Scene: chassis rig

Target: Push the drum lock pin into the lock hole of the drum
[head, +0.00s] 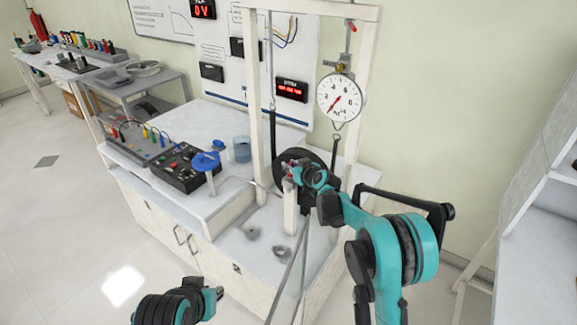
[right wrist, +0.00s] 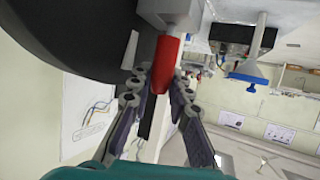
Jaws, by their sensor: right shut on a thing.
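The drum (head: 301,160) is a large dark wheel held in the white frame. It also shows as a dark curved mass in the right wrist view (right wrist: 85,45). The lock pin (right wrist: 164,62) has a red end and stands beside the drum rim, with a pale part above it. My right gripper (right wrist: 160,86) is shut on the red end, one finger on each side. In the head view my right gripper (head: 291,175) is at the front of the drum, partly hidden by its wrist. The lock hole is not visible. My left gripper (head: 216,295) is low, apart from the bench; its fingers are unclear.
A round dial gauge (head: 339,97) hangs from the white frame (head: 257,105) above the drum. A blue-topped clamp (head: 206,162), a black control box (head: 181,168) and a beaker (head: 241,149) stand left on the bench. The floor at left is clear.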

